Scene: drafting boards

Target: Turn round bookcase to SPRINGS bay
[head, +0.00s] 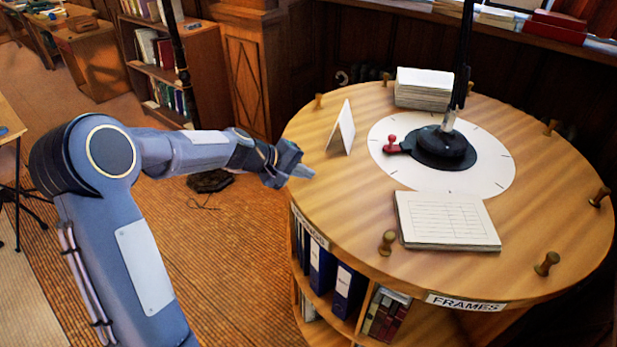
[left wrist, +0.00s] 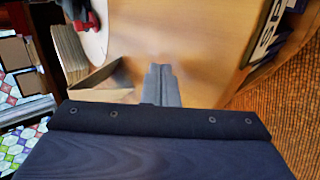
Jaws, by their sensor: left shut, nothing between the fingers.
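The round bookcase (head: 360,215) fills the right of the head view, with a pale wood top and short brass knobs around its rim. One knob (head: 388,243) stands at the near left, another (head: 547,263) at the near right. The near bay is labelled FRAMES (head: 466,302). A second label (head: 310,226) to its left is too oblique to read; I see no legible SPRINGS label. My left gripper (head: 303,171) is shut and empty at the top's left edge; contact is unclear. Its fingers (left wrist: 162,85) also show in the left wrist view. My right gripper is out of view.
On the top are a folded white card (head: 341,128), a paper stack (head: 424,88), a ruled pad (head: 447,220) and a black lamp base (head: 440,147) with a red clamp on a white dial (head: 490,175). Blue binders (head: 345,288) fill a lower bay. Open floor lies left.

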